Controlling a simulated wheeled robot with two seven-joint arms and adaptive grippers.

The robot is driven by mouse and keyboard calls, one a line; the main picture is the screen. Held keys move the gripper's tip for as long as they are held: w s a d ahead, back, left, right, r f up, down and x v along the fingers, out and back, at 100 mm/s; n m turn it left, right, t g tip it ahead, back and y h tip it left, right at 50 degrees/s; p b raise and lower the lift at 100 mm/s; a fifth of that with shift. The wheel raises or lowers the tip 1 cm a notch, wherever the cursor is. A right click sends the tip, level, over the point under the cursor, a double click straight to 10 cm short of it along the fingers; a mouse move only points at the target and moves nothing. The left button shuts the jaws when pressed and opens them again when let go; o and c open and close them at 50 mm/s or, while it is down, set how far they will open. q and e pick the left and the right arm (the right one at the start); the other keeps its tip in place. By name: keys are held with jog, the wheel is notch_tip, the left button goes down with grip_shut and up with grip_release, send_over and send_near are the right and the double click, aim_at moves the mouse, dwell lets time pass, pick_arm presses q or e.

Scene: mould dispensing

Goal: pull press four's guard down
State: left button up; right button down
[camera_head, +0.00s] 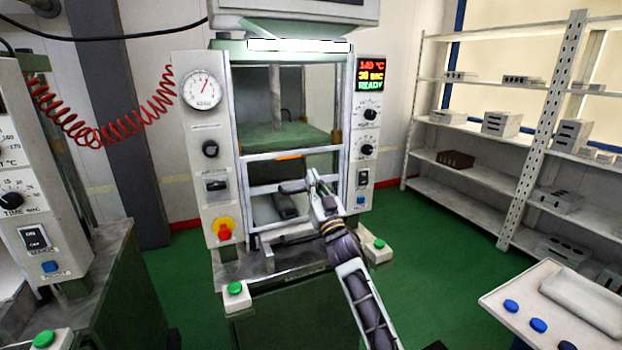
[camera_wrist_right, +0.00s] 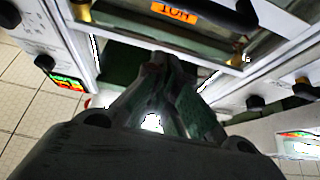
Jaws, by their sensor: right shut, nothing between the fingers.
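The press (camera_head: 220,135) stands upright in the middle of the head view, with a gauge on its left panel and a lit READY display on its right. Its guard (camera_head: 262,156) shows as a pale frame with crossbars across the front opening, with an orange label (camera_head: 288,157); I cannot tell its exact travel. My right gripper (camera_head: 311,178) is in front of the lower opening, shut and empty, below the orange label. In the right wrist view its fingertips (camera_wrist_right: 165,62) are together, close to the frame. A dark bar (camera_wrist_right: 225,12) lies beside the label there. My left gripper is out of view.
Green buttons (camera_head: 235,288) (camera_head: 379,244) sit on both front sides of the press. Another press (camera_head: 30,190) stands at the left. A shelf rack (camera_head: 470,130) fills the right. A light table (camera_head: 520,293) with blue discs is at the lower right. Green floor lies between.

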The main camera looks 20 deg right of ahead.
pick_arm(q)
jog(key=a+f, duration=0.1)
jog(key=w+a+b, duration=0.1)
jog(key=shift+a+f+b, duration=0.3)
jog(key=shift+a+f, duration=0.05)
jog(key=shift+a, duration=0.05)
pick_arm(e)
jog(key=v, duration=0.8)
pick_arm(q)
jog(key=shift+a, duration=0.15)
pick_arm(e)
jog(key=shift+s+f, duration=0.1)
